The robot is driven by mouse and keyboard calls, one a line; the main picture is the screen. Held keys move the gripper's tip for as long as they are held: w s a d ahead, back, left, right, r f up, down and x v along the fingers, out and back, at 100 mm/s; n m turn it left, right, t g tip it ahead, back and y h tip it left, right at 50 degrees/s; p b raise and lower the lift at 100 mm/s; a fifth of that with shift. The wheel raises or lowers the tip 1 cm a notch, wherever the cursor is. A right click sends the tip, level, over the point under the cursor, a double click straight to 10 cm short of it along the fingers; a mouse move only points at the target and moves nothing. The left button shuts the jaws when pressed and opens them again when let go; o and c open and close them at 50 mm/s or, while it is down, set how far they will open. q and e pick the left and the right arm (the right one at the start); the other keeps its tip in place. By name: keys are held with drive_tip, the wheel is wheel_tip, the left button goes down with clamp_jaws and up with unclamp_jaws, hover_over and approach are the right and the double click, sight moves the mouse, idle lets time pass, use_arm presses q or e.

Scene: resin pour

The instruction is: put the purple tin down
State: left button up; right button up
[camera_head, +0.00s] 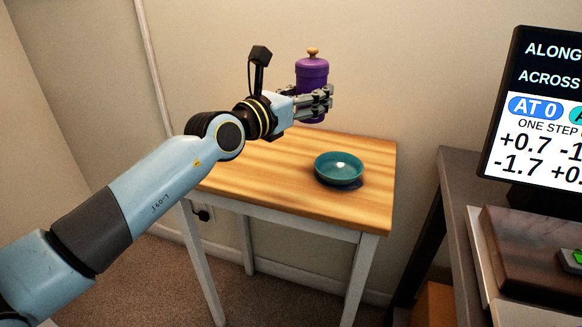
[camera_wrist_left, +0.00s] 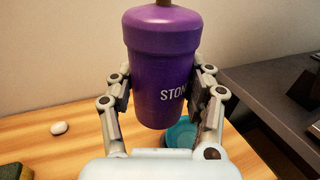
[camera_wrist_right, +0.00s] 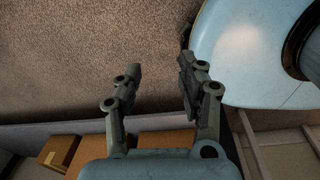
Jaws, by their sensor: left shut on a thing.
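The purple tin (camera_head: 311,76) has a lid with a wooden knob and stands upright in my left gripper (camera_head: 318,103), above the back of the wooden table (camera_head: 260,180). In the left wrist view the purple tin (camera_wrist_left: 160,70) fills the space between the two fingers of my left gripper (camera_wrist_left: 163,100), which is shut on it. Part of its lettering is hidden by a finger. The tin appears to be held clear of the tabletop. My right gripper (camera_wrist_right: 160,85) shows only in the right wrist view, open and empty over brown carpet.
A teal bowl (camera_head: 339,167) sits on the right part of the table. A white pebble-like thing (camera_wrist_left: 59,128) and a dark sponge-like block (camera_wrist_left: 16,172) lie on the wood. A dark desk with a screen (camera_head: 540,120) stands at the right. The table's front is clear.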

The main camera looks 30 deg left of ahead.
use_arm(q)
drive_tip(key=w+f+n+y+b, duration=0.1)
drive_tip(key=w+f+y+b, duration=0.1)
drive_tip(key=w, duration=0.5)
use_arm(e)
wheel_tip(320, 180, down, 11)
drive_tip(key=s+b, duration=0.3)
drive_tip(key=b, duration=0.5)
use_arm(q)
drive_tip(key=b, duration=0.2)
hover_over(282, 139)
wheel_tip(282, 139, down, 6)
drive_tip(key=shift+f, duration=0.2)
wheel_tip(282, 139, down, 4)
drive_tip(key=b, duration=0.2)
drive_tip(key=shift+s+r+b, duration=0.15)
drive_tip(key=shift+r+b, duration=0.1)
drive_tip(key=shift+b, duration=0.15)
drive_tip(key=shift+f, duration=0.25)
drive_tip(key=shift+r, duration=0.2)
drive_tip(key=o, duration=0.7)
drive_tip(key=shift+f, duration=0.2)
drive_tip(key=o, duration=0.5)
use_arm(e)
drive_tip(key=w+d+f, duration=0.2)
drive_tip(key=w, duration=0.2)
drive_tip(key=shift+w+d+f+g, duration=0.3)
drive_tip(key=shift+w+f, duration=0.05)
drive_tip(key=shift+f, duration=0.05)
